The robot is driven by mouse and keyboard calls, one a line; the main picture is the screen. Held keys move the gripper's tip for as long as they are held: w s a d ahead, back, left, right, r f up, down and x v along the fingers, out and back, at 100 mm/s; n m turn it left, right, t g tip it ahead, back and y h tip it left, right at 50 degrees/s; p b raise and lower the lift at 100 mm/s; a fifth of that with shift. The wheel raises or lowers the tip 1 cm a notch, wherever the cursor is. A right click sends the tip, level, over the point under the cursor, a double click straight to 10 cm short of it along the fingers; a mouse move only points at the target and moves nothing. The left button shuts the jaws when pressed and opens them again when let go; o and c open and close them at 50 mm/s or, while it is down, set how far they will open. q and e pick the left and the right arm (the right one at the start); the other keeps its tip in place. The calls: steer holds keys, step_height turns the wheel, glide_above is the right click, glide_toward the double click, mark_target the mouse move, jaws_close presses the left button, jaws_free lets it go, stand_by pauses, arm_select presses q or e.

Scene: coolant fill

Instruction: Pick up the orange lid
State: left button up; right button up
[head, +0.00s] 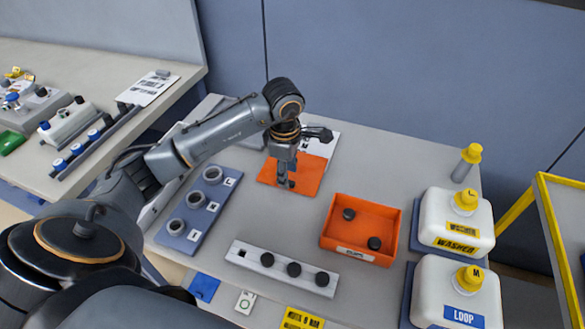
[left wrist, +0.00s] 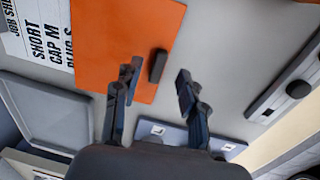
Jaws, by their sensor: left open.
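The orange lid (head: 312,174) is a flat orange sheet lying on the table's back middle, partly over a white printed sheet. It also shows in the left wrist view (left wrist: 110,35). A small dark upright block (left wrist: 157,66), perhaps its handle, shows near the lid's edge. My left gripper (head: 288,183) points down above the lid and hides part of it. In the left wrist view its two fingers (left wrist: 157,80) are apart, with the dark block between and just beyond the tips. I cannot tell the exact height gap. My right gripper is not in view.
An orange tray (head: 392,240) with two black caps stands to the lid's right front. A grey strip with black plugs (head: 260,268) lies in front. A blue rack with grey rings (head: 222,205) is to the left. White jugs (head: 441,215) stand at right.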

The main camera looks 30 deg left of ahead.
arm_select(q)
steer(key=shift+w+f, duration=0.2)
steer(key=shift+f, duration=1.3)
jaws_close()
steer(key=shift+a+r, duration=0.1)
steer(key=shift+r, duration=0.05)
